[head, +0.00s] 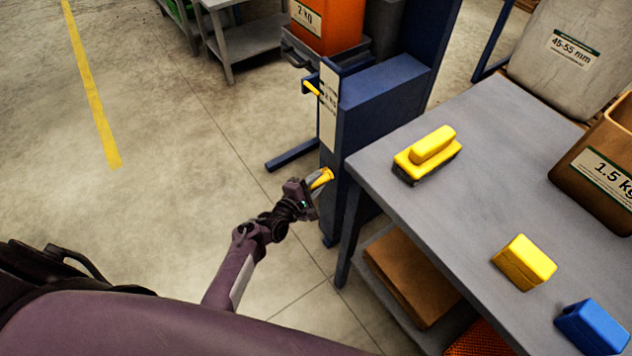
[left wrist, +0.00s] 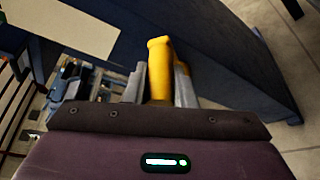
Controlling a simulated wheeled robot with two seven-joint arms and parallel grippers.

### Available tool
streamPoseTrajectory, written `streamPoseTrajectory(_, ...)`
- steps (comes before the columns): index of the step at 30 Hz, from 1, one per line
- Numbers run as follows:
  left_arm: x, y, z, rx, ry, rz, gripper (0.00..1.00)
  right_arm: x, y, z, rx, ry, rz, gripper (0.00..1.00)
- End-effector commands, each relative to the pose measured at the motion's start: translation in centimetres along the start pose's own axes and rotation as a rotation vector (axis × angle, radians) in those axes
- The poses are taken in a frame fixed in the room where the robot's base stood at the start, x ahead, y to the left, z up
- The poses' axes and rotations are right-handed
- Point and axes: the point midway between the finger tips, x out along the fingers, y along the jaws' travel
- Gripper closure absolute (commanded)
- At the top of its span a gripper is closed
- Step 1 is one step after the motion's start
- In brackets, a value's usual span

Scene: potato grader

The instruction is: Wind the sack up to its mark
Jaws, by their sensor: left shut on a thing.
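My left gripper (head: 313,187) is shut on the yellow crank handle (head: 322,178), low beside the blue hoist column (head: 385,93). The left wrist view shows the yellow handle (left wrist: 159,68) between the two grey fingers. An orange sack or box (head: 328,22) with a "2 KG" label stands on a dark tray (head: 310,55) behind the column. A pale scale plate (head: 328,108) with markings runs up the column's face, and a yellow pointer (head: 312,88) sits at its left edge. The scale's writing is too small to read fully. My right gripper is not in view.
A grey table (head: 470,215) stands right of the column, bearing a yellow-topped brush (head: 428,153), a yellow block (head: 524,262), a blue block (head: 592,328) and a brown "1.5 kg" container (head: 598,165). A pale "45-55 mm" sack (head: 570,75) stands behind. Floor at left is clear.

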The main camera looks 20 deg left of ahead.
Motion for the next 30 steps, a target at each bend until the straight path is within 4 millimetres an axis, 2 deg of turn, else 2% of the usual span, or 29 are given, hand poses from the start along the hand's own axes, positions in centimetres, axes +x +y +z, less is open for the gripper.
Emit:
streamPoseTrajectory(1, 0.5, 0.8, 0.6, 0.004, -0.012, 0.014, 1.00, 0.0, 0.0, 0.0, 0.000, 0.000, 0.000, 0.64)
streamPoseTrajectory(9, 0.5, 0.8, 0.6, 0.005, -0.012, 0.015, 1.00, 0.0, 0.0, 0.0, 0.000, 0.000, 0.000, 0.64)
streamPoseTrajectory(10, 0.5, 0.8, 0.6, 0.005, -0.012, 0.016, 0.73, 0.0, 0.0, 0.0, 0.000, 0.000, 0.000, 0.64)
streamPoseTrajectory(14, 0.4, 0.7, 0.4, 0.003, -0.010, 0.013, 0.56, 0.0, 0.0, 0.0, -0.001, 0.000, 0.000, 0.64)
streamPoseTrajectory(23, 0.0, 0.4, 0.2, 0.002, -0.004, 0.006, 0.55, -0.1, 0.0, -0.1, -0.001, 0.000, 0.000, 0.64)
streamPoseTrajectory(26, -1.0, 0.3, 0.2, 0.001, -0.002, 0.005, 0.55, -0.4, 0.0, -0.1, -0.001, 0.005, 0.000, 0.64)
streamPoseTrajectory(30, -3.4, 0.4, 0.3, 0.001, -0.002, 0.005, 0.55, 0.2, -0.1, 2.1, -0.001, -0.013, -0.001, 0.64)
